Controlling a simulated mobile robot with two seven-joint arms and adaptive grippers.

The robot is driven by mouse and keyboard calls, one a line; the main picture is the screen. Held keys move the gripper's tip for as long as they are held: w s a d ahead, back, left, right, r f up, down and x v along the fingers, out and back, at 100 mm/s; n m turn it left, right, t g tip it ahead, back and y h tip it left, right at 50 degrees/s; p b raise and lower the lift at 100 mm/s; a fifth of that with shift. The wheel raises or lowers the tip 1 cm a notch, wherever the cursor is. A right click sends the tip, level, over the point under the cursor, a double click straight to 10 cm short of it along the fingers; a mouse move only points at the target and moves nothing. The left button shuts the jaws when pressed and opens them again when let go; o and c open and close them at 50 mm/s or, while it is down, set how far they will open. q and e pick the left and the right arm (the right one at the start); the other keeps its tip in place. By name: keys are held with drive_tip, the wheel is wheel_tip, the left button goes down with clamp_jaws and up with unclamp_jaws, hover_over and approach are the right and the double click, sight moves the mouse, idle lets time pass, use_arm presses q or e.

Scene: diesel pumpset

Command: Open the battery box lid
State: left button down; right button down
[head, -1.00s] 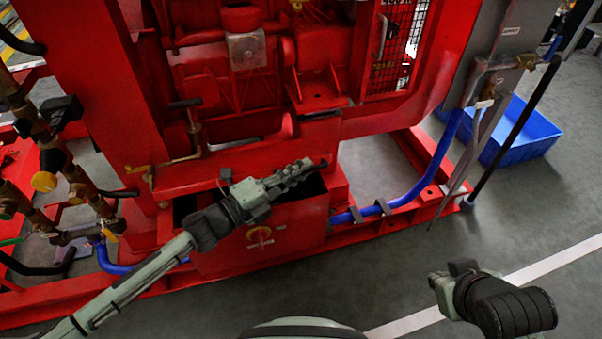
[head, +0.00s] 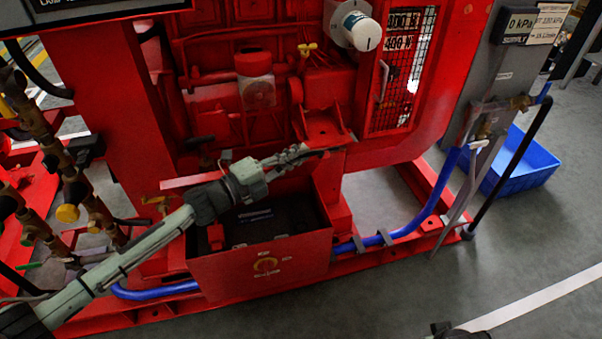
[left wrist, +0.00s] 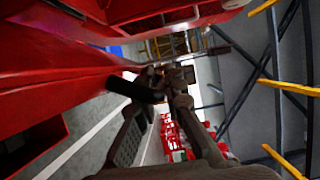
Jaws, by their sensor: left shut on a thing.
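The red battery box (head: 262,272) stands low on the red frame, with a round yellow mark on its front. Its top is uncovered, and the dark inside shows, with a small red piece at the left. The battery box lid (head: 190,181) is raised at the back of the box; a red strip of it shows left of my left gripper, and the rest is largely hidden behind the arm. My left gripper (head: 296,157) is shut on the lid, above the box's back edge. In the left wrist view its fingers (left wrist: 155,84) are dark and blurred beside red surfaces.
The red pumpset stands directly behind the box. Brown valve piping (head: 75,190) is at the left. A blue hose (head: 420,212) runs along the frame at the right. A blue crate (head: 525,165) lies beyond it. The grey floor in front is clear.

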use_arm(q)
drive_tip(key=w+a+r, duration=0.2)
drive_tip(key=w+r, duration=0.1)
drive_tip(key=w, duration=0.4)
drive_tip(key=shift+w+a+r, duration=0.25)
drive_tip(key=shift+w+r, duration=0.05)
drive_tip(key=shift+r, duration=0.05)
drive_tip(key=c, duration=1.6)
unclamp_jaws()
drive_tip(key=shift+f, duration=0.1)
drive_tip(key=v, duration=1.2)
